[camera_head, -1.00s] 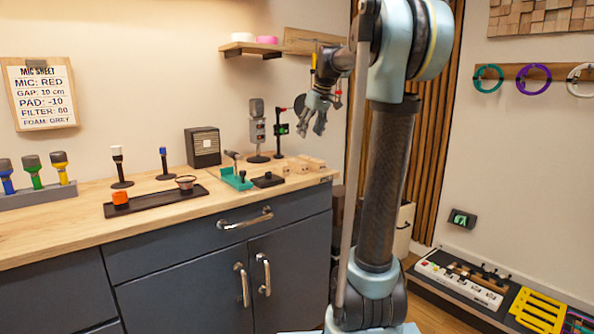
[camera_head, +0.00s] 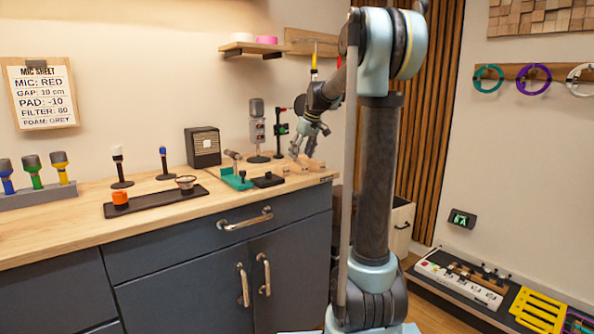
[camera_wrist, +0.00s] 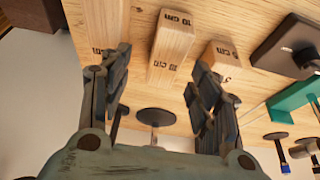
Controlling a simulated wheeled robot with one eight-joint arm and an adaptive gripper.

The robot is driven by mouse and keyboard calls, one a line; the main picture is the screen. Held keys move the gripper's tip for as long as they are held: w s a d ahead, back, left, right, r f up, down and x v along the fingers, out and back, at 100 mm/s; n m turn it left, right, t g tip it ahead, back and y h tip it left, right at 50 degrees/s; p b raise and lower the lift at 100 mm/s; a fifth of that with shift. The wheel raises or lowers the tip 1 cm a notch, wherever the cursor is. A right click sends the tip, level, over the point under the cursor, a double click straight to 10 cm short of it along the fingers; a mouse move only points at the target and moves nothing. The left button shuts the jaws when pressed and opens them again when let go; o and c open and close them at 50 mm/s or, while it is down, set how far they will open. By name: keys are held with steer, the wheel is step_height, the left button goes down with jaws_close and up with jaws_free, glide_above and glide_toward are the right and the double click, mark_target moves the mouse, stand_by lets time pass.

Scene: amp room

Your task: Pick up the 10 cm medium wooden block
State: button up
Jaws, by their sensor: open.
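Several pale wooden blocks lie at the right end of the counter. The 10 cm medium block (camera_wrist: 173,46) is in the upper middle of the wrist view, its label on the end facing the camera. A smaller block (camera_wrist: 220,58) is to its right and a larger one (camera_wrist: 100,22) to its left, its label hard to read. My gripper (camera_wrist: 161,62) is open and empty, with one finger on each side of the medium block in the picture; contact cannot be told. In the head view my gripper (camera_head: 308,146) points down just above the blocks, partly hiding them.
A teal tray (camera_head: 237,178) and a black flat piece (camera_head: 268,180) lie left of the blocks. A microphone on a stand (camera_head: 257,130) and a black post with a red top (camera_head: 280,130) stand behind. The counter's right edge is close to the blocks.

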mark_target(298, 161)
steer(key=shift+s+a+x, duration=0.1)
steer(key=shift+a+x, duration=0.05)
steer(key=shift+x, duration=1.25)
steer(key=shift+s+a+x, duration=0.1)
steer(key=shift+a+x, duration=0.05)
steer(key=shift+x, duration=1.25)
steer(key=shift+f, duration=0.2)
steer(key=c, duration=1.2)
